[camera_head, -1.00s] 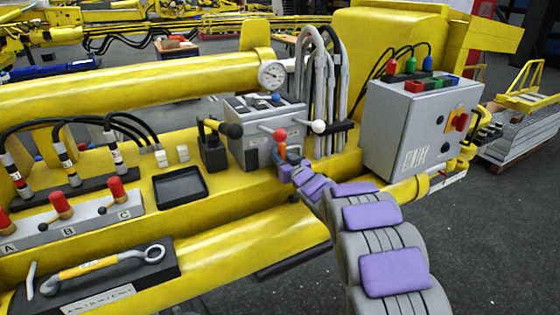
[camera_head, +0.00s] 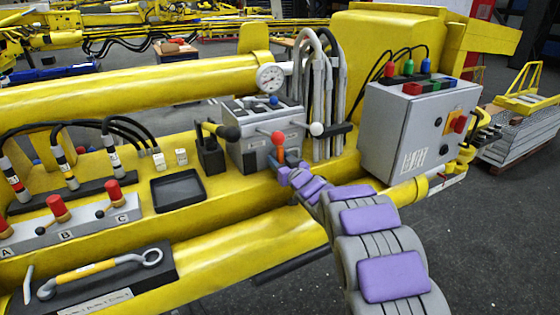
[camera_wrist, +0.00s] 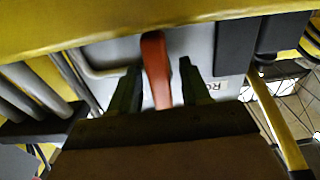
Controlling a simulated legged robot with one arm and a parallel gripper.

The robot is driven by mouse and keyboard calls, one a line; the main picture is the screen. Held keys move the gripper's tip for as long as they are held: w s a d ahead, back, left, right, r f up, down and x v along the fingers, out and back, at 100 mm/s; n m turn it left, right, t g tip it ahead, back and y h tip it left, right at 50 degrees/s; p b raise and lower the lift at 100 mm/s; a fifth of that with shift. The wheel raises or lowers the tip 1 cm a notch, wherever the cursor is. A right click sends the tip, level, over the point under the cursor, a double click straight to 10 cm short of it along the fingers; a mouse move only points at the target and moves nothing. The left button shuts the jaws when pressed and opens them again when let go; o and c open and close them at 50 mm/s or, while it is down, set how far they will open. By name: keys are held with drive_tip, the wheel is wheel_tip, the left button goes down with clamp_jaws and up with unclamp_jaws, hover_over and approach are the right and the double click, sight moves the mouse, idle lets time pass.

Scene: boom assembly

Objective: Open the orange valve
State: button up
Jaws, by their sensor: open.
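The orange valve handle (camera_wrist: 156,68) shows in the wrist view as a flat orange-red lever against a grey panel. It lies between the two dark fingers of my gripper (camera_wrist: 158,88), with visible gaps on both sides. The fingers are open and stand around the lever without closing on it. In the head view my gripper (camera_head: 287,166) is at the front of the grey control box (camera_head: 248,150), just below a red-orange knob (camera_head: 278,138). The valve itself is mostly hidden there by my gripper.
A black lever (camera_head: 229,132) and a white ball knob (camera_head: 317,129) flank the spot. Grey hoses (camera_head: 322,90) rise behind it. A grey electrical box (camera_head: 416,130) stands close to the right of my arm. A yellow boom tube (camera_head: 130,95) runs behind.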

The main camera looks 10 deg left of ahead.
drive_tip(key=shift+s, duration=0.1)
drive_tip(key=v, duration=1.7)
drive_tip(key=shift+d+f, duration=0.1)
drive_tip(key=shift+d, duration=0.15)
